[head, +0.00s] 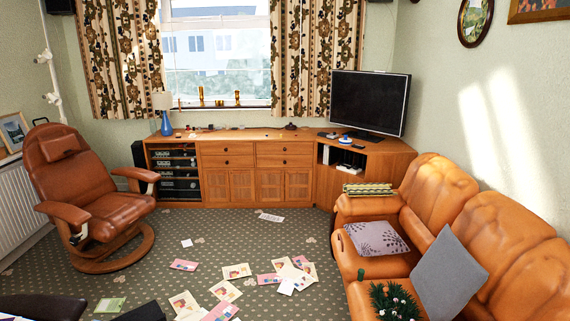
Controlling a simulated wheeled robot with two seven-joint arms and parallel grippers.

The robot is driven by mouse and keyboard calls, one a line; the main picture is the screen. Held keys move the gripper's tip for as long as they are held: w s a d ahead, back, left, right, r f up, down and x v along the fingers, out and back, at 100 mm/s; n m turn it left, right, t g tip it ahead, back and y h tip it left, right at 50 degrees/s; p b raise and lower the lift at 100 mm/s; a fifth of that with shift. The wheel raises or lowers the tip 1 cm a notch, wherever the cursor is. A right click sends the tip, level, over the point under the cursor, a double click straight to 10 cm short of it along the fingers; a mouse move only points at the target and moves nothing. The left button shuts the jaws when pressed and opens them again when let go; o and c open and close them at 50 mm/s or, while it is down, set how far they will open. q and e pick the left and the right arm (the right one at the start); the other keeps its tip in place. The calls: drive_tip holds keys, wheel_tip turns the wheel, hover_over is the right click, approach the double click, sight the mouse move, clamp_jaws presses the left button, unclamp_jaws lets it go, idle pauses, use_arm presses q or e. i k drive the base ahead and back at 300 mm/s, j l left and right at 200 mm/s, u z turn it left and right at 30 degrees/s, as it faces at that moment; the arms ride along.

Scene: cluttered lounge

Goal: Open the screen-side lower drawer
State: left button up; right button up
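The long wooden cabinet (228,136) stands against the far wall under the window. It has two columns of drawers above panelled doors. The screen (368,100) stands on the corner unit at its right end. In the drawer column nearer the screen, the lower drawer (270,161) lies under the upper drawer (270,148). Both look closed, with small dark knobs. The drawers of the left column (212,161) also look closed. Neither of my grippers is in view.
Papers and cards (237,271) lie scattered on the carpet before the cabinet. A brown recliner (105,210) stands left. An orange leather sofa (495,235) with cushions fills the right. Carpet directly before the drawers is mostly clear, with one paper (271,217). Dark objects edge the bottom left.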

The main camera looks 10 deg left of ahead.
sight(304, 160)
drive_tip(key=i+l+u, duration=0.1)
drive_tip(key=i+u, duration=0.15)
drive_tip(key=i, duration=4.95)
drive_tip(key=i+l+u, duration=0.1)
drive_tip(key=i+u, duration=0.2)
drive_tip(key=i, duration=0.25)
drive_tip(key=i+l+u, duration=0.25)
drive_tip(key=i, duration=0.35)
